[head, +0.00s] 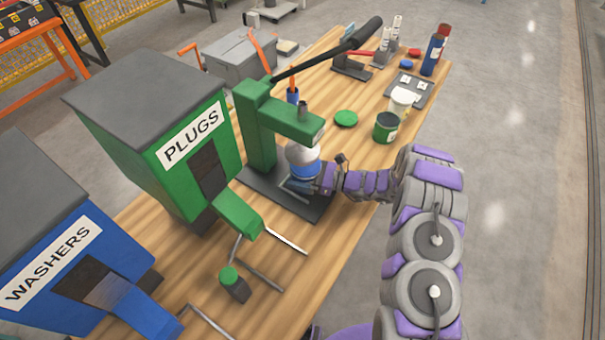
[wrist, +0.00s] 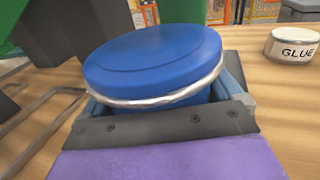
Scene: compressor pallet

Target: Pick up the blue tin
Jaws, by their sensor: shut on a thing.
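The blue tin (head: 305,170) is under the head of the green press (head: 260,130), near its dark base plate. In the wrist view the blue tin (wrist: 155,62) shows a round, flat blue face with a silver rim, slightly tilted. My gripper (head: 300,186) is shut on it, also in the wrist view (wrist: 165,105), with a finger on each side of the tin. In the head view a pale, rounded top shows above the blue band. Whether the tin touches the base plate cannot be told.
A green dispenser marked PLUGS (head: 165,150) and a blue one marked WASHERS (head: 80,260) stand at left. A GLUE tin (wrist: 292,45) is at right.

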